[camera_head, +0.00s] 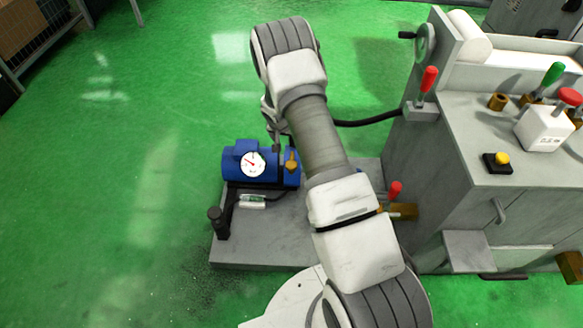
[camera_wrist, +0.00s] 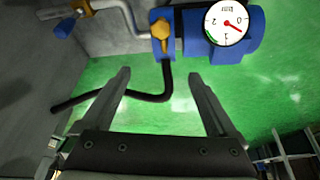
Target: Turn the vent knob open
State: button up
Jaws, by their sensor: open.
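A small brass-yellow knob (camera_head: 291,160), which looks like the vent knob, sits at the right end of a blue cylindrical unit (camera_head: 232,168). In the wrist view the knob (camera_wrist: 163,35) shows at the top, on a blue block beside the gauge. A round white gauge (camera_head: 252,163) with a red needle is on the blue unit; it also shows in the wrist view (camera_wrist: 226,24). My gripper (camera_wrist: 159,76) is open and empty, with its two fingers spread below the knob in that view and apart from it. In the head view my arm hides much of the gripper.
A black hose (camera_wrist: 135,97) runs below the knob, and a grey pipe (camera_wrist: 128,12) lies to its left. The blue unit stands on a grey base plate (camera_head: 258,254) next to the grey machine (camera_head: 440,150). Green floor at the left is clear.

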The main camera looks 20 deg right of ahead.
jog(key=b+x, duration=0.2)
jog(key=x, duration=0.5)
jog(key=s+b+x, duration=0.1)
jog(key=b+x, duration=0.2)
jog(key=x, duration=0.4)
jog(key=s+a+f+b+x, duration=0.1)
jog(key=b+x, duration=0.1)
jog(key=x, duration=0.5)
jog(key=shift+w+f, duration=0.15)
jog(key=shift+f, duration=0.2)
jog(key=c, duration=1.4)
